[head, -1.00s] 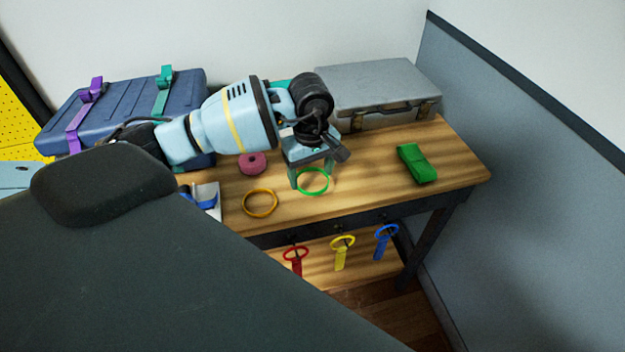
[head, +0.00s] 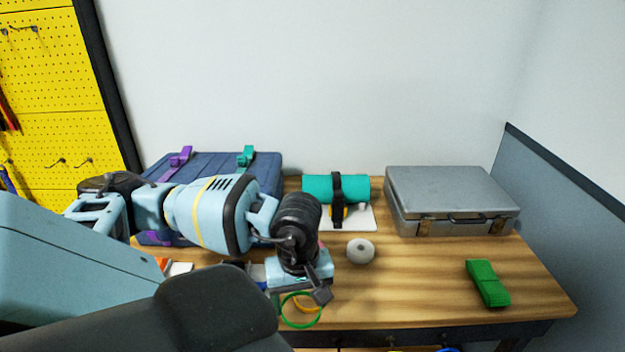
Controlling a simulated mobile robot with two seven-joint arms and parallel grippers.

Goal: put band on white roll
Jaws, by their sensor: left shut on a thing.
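The white roll (head: 361,252), a small pale ring-shaped roll with a dark centre, lies on the wooden table (head: 415,290). My left gripper (head: 300,293) is to its left and nearer the front edge, pointing down. It is shut on a thin green band (head: 283,316), which hangs as an open loop below the fingers, apart from the white roll. The fingers are mostly hidden by the wrist. An orange band (head: 307,307) shows through the green loop, partly covered. My right gripper is not in view.
A teal roll (head: 316,189) with a black strap lies on a white board at the back. A grey case (head: 450,190) stands at the back right, a blue case (head: 215,165) behind my arm. A folded green strap (head: 488,283) lies at the right. The table's right middle is clear.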

